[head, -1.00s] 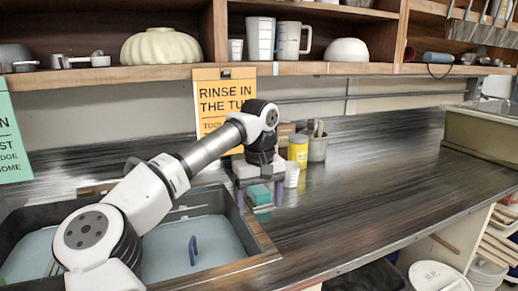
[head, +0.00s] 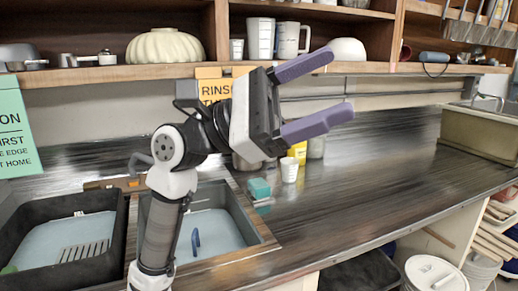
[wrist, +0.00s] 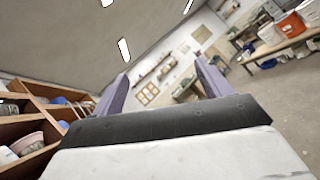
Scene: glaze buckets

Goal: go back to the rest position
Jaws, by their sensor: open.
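My gripper (head: 328,92) is open and empty in the head view. It is raised above the counter, with its two purple fingers spread and pointing right. In the wrist view, the fingers of my gripper (wrist: 160,88) stand apart with nothing between them, facing the room and ceiling. My gripper hides part of the yellow sign (head: 213,88) and the wall behind it.
Below are a teal sponge (head: 259,189), a white cup (head: 290,170) and a yellow container (head: 299,151). The sink (head: 262,240) is at lower left, with a blue-handled tool (head: 195,242). A wooden shelf (head: 160,70) runs above. The counter's right (head: 400,175) is clear.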

